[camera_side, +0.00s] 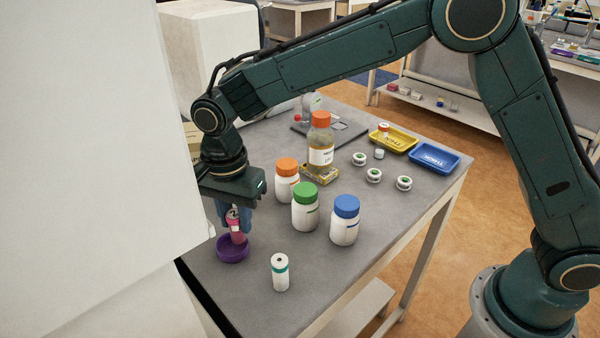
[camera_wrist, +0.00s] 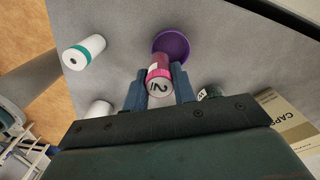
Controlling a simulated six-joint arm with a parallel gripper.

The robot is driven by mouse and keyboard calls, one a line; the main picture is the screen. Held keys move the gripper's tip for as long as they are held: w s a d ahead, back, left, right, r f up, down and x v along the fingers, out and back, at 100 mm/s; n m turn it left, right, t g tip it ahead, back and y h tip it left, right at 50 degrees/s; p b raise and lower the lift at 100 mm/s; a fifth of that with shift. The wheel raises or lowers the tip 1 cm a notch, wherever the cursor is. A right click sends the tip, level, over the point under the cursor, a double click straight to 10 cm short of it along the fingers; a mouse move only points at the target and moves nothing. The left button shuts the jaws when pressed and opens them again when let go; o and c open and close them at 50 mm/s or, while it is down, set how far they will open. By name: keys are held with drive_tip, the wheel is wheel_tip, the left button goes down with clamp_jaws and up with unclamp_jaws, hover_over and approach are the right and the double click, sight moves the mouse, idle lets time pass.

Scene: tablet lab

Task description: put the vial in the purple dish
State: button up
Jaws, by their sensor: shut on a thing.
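The vial (camera_side: 237,224) is dark red with a pink cap band and a pale top marked with a number. My gripper (camera_side: 232,212) is shut on it and holds it upright over the purple dish (camera_side: 233,252). In the wrist view the vial (camera_wrist: 159,77) sits between the two blue fingers of my gripper (camera_wrist: 161,88), with the purple dish (camera_wrist: 172,42) just beyond it. The vial's lower end overlaps the dish in the side view. I cannot tell whether it touches the dish floor.
A white vial with a teal band (camera_side: 280,272) stands right of the dish. Bottles with orange (camera_side: 287,185), green (camera_side: 305,210) and blue (camera_side: 345,225) caps stand behind. A large white block (camera_side: 90,130) hides the left side. Yellow (camera_side: 396,141) and blue (camera_side: 434,158) trays lie far right.

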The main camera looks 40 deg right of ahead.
drive_tip(key=shift+w+a, duration=0.3)
drive_tip(key=shift+w, duration=0.2)
drive_tip(key=shift+w+a, duration=0.1)
drive_tip(key=shift+w, duration=0.05)
drive_tip(key=shift+w+f, duration=0.1)
drive_tip(key=shift+f, duration=1.65)
drive_tip(key=shift+f, duration=0.15)
drive_tip(key=o, duration=1)
